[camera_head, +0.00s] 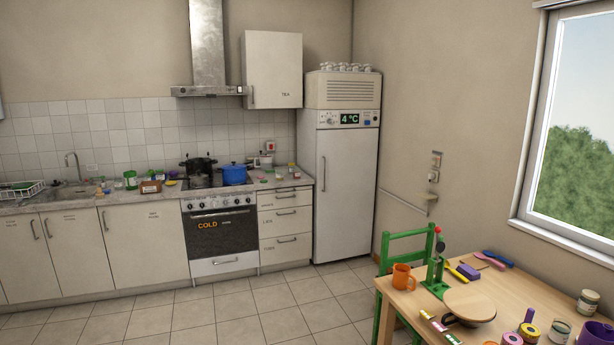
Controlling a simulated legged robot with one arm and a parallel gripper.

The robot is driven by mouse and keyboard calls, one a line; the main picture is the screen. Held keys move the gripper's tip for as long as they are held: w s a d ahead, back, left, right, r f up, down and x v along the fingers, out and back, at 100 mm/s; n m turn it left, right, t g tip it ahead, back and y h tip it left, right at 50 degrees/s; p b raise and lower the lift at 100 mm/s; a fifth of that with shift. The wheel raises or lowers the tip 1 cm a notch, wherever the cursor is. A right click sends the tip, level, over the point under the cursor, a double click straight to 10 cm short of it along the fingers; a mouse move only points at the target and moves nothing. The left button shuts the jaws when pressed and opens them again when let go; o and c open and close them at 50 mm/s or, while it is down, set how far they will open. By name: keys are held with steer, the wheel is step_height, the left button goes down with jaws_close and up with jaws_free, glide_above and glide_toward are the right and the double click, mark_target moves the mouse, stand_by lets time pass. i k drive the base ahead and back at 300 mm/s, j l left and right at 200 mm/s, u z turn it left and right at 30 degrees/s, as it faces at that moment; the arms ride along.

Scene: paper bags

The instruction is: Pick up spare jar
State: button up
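No single jar is clearly marked as the spare one. A lidded jar (590,302) stands upright near the right edge of the wooden table. A second jar (558,331) stands in front of it, partly cut by the bottom edge. Several small pale items, perhaps jars (340,67), stand in a row on top of the fridge; they are too small to tell. My gripper is not in view.
The wooden table (400,293) holds an orange mug (402,277), a green stand (437,270), a round board (470,305) and rolls. A green chair (405,240) stands behind it. The counter with stove (222,232) and fridge (340,190) line the far wall. The tiled floor at left is clear.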

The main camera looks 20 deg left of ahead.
mark_target(279, 174)
steer(key=i+j+u, duration=0.3)
steer(key=i+u, duration=0.15)
steer(key=i, duration=0.25)
steer(key=i+u, duration=0.4)
steer(key=i, duration=0.35)
steer(key=i+u, duration=0.3)
steer(key=i, duration=1.45)
steer(key=i+l, duration=0.15)
steer(key=i, duration=0.45)
steer(key=i+l+z, duration=0.1)
steer(key=i, duration=0.5)
steer(key=i+l+z, duration=0.1)
steer(key=i, duration=0.5)
steer(key=i+l+u, duration=0.1)
steer(key=l, duration=0.25)
steer(key=i+l+u, duration=0.25)
steer(key=i+l, duration=0.15)
steer(key=l, duration=0.3)
steer(key=i+l+u, duration=0.15)
steer(key=l, duration=0.2)
steer(key=i+l+u, duration=0.1)
steer(key=l, duration=0.3)
steer(key=i+l+u, duration=0.1)
steer(key=l, duration=0.3)
steer(key=i+l+u, duration=0.15)
steer(key=l, duration=0.25)
